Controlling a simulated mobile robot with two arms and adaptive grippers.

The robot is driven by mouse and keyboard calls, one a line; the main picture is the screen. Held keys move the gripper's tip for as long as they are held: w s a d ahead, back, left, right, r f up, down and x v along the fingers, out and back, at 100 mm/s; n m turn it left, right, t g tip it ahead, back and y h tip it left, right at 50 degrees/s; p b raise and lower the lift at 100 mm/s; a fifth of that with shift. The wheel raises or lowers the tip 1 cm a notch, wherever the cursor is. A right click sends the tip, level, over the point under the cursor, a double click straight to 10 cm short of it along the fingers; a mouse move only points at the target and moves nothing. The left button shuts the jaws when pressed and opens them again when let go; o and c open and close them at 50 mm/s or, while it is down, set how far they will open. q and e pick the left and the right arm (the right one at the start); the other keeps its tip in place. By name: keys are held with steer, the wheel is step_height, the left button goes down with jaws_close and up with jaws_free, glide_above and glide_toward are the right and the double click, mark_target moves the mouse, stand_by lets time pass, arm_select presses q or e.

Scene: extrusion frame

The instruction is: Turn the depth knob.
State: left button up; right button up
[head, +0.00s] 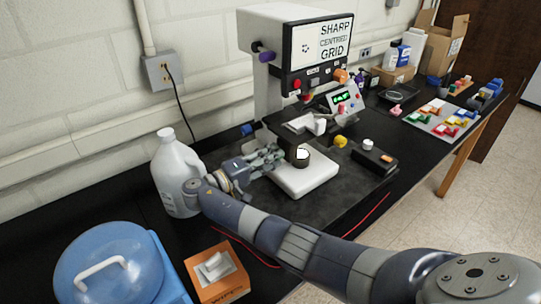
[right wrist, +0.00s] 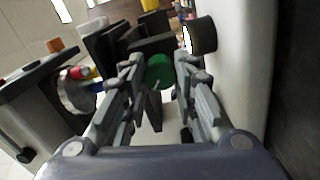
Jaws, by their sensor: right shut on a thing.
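My right gripper (head: 277,157) reaches in low beside the white block of the black-based machine (head: 375,175). In the right wrist view its two fingers (right wrist: 160,72) are closed on the sides of a round green knob. The green knob (right wrist: 160,70) shows between the fingertips; the gripper hides it in the head view. I cannot read a label that says which knob is the depth knob. A black knob with a pale top (head: 302,155) stands on the white block (head: 305,180), close to the fingers. It also shows in the right wrist view (right wrist: 203,36). My left gripper is not in view.
The machine also has a yellow knob (head: 340,141), an orange knob (head: 340,76), a purple knob (head: 267,57) and a blue knob (head: 247,129). A white jug (head: 176,170) stands close to my right wrist. A blue lidded container (head: 110,270) and an orange box (head: 217,275) are in front.

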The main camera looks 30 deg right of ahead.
steer(key=shift+r+n, duration=0.15)
steer(key=shift+n, duration=0.65)
steer(key=o, duration=1.1)
steer(key=shift+w, duration=0.1)
steer(key=a, duration=0.7)
steer(key=shift+s+a, duration=0.25)
steer(key=shift+s, duration=0.05)
